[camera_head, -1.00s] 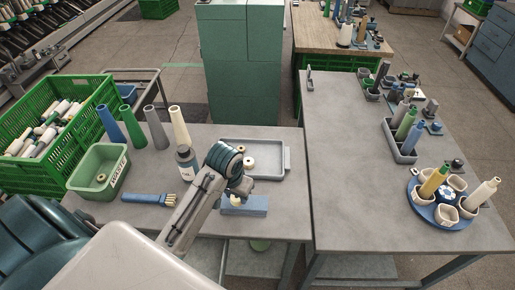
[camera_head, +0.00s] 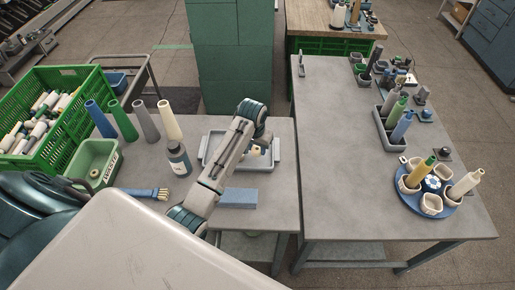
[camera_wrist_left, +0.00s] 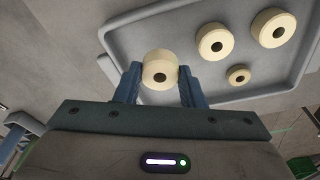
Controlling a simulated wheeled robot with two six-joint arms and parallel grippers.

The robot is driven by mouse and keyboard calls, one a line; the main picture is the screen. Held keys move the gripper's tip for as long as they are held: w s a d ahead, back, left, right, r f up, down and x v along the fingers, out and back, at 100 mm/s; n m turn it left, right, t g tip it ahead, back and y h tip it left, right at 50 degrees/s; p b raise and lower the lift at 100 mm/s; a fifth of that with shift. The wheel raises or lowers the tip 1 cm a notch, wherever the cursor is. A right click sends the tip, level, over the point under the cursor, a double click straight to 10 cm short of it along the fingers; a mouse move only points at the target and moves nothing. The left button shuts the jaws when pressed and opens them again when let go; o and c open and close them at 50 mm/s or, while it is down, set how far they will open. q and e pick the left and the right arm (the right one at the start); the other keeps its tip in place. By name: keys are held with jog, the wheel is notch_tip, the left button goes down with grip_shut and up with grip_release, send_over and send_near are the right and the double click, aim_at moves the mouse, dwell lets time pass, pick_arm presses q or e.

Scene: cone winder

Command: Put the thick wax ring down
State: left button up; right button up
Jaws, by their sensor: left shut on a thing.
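My left gripper (camera_wrist_left: 160,82) is shut on a cream wax ring (camera_wrist_left: 160,70) with a dark centre hole, held between two blue fingers. In the left wrist view the ring overlaps the near side of the grey tray (camera_wrist_left: 119,72). Inside the tray lie two similar wide rings (camera_wrist_left: 217,41) (camera_wrist_left: 272,27) and a smaller ring (camera_wrist_left: 238,75), apart from the held one. In the head view my arm reaches across the left table to the tray (camera_head: 276,155) and hides part of it. I cannot tell whether the held ring touches the tray. My right gripper is out of view.
A blue block (camera_head: 239,198) lies in front of the tray. The right table's near left part (camera_head: 340,190) is clear.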

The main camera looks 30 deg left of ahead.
aim_at(257, 149)
pick_arm(q)
jog(key=shift+w, duration=0.3)
notch_tip(257, 149, down, 2)
jog(key=shift+s+f+p, duration=0.1)
jog(key=shift+f+p, duration=0.05)
jog(key=shift+p, duration=0.8)
jog(key=shift+f, duration=0.65)
jog(key=o, duration=1)
jog(key=shift+f, duration=0.1)
jog(key=r+b, duration=0.1)
jog(key=r, duration=0.2)
jog(key=s+r+b, duration=0.1)
jog(key=r, duration=0.3)
jog(key=r+b, duration=0.1)
jog(key=r, duration=0.3)
jog(key=shift+s+d+r, duration=0.1)
jog(key=shift+s, duration=0.15)
jog(key=shift+s+r, duration=0.1)
jog(key=shift+r, duration=0.4)
